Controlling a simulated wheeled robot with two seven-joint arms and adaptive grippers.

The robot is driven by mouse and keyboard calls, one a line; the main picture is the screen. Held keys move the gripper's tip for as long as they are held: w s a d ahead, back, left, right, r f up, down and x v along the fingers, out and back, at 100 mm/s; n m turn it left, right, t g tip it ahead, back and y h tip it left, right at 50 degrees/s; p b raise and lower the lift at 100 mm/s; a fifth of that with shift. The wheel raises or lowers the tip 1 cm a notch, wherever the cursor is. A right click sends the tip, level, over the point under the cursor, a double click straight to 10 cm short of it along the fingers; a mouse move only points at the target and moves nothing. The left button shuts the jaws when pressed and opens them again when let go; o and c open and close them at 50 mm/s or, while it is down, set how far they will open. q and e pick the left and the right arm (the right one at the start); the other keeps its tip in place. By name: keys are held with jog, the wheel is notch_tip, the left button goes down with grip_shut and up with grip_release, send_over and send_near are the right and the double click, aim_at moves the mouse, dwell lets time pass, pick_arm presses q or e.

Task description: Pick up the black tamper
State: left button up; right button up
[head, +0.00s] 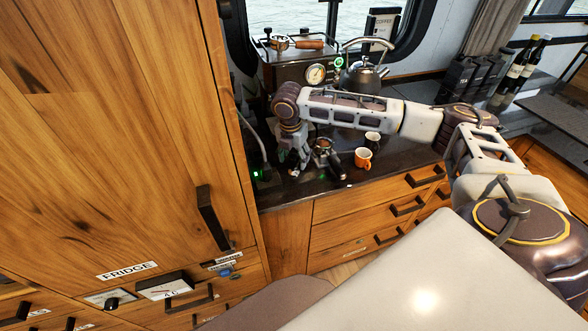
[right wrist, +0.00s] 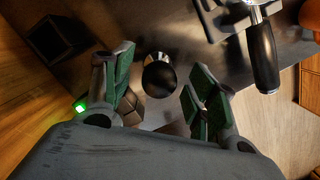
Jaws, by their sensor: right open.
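The black tamper (right wrist: 158,80) shows in the right wrist view as a dark rounded knob with a shiny edge, near the dark counter's edge. My right gripper (right wrist: 160,84) is open, with one green-padded finger on each side of the tamper. I see a gap between the tamper and each finger. In the head view my right gripper (head: 296,164) points down over the counter's left end, close to the cabinet. There I cannot clearly pick out the tamper beside the fingers. My left gripper is not in view.
A portafilter (head: 324,148) lies just right of the gripper; its black handle (right wrist: 264,58) shows in the wrist view. An orange cup (head: 363,159) and a dark cup (head: 373,139) stand further right. The tall wooden fridge cabinet (head: 130,130) closes off the left side.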

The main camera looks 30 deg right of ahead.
dwell(0.4)
grip_shut()
